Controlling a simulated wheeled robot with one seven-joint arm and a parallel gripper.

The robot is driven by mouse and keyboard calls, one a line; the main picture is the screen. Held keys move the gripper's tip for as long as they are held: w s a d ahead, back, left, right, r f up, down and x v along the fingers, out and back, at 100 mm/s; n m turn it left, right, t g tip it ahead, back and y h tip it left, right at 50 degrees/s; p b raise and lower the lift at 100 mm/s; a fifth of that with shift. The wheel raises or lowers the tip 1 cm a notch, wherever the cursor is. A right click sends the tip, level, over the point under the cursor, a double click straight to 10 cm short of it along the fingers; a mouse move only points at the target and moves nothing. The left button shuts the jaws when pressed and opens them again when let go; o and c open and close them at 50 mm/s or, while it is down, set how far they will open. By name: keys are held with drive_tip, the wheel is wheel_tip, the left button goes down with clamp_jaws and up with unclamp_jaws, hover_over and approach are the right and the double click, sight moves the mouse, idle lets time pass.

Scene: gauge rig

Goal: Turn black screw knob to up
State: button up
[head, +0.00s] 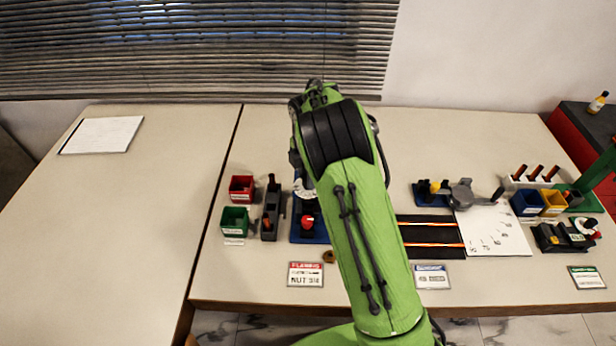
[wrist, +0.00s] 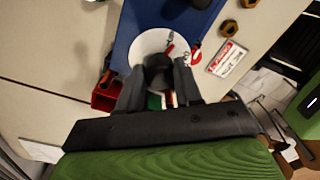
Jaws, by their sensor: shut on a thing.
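In the wrist view, the black screw knob (wrist: 158,72) stands in front of a round white dial (wrist: 148,45) on a blue panel (wrist: 125,35). My gripper (wrist: 160,84) has one finger on each side of the knob and is shut on it. A red pointer or mark shows on the right part of the dial. The dial's lettering is too small to read. In the head view, my green arm hides the gripper and the knob. Only part of the blue panel (head: 297,232) with a red knob (head: 308,222) shows left of the arm.
A red bin (head: 242,187), a green bin (head: 234,221) and a dark grey fixture (head: 270,210) stand left of the panel. A label card (head: 306,274) lies in front. The left table (head: 110,230) is mostly clear.

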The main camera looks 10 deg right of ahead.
drive_tip(key=shift+n+b, duration=0.45)
drive_tip(key=shift+n, duration=0.65)
drive_tip(key=shift+r, duration=0.1)
drive_tip(key=o, duration=1)
drive_tip(key=shift+o, duration=0.2)
wheel_tip(320, 180, up, 16)
drive_tip(key=p, duration=0.4)
drive_tip(key=shift+f, duration=0.2)
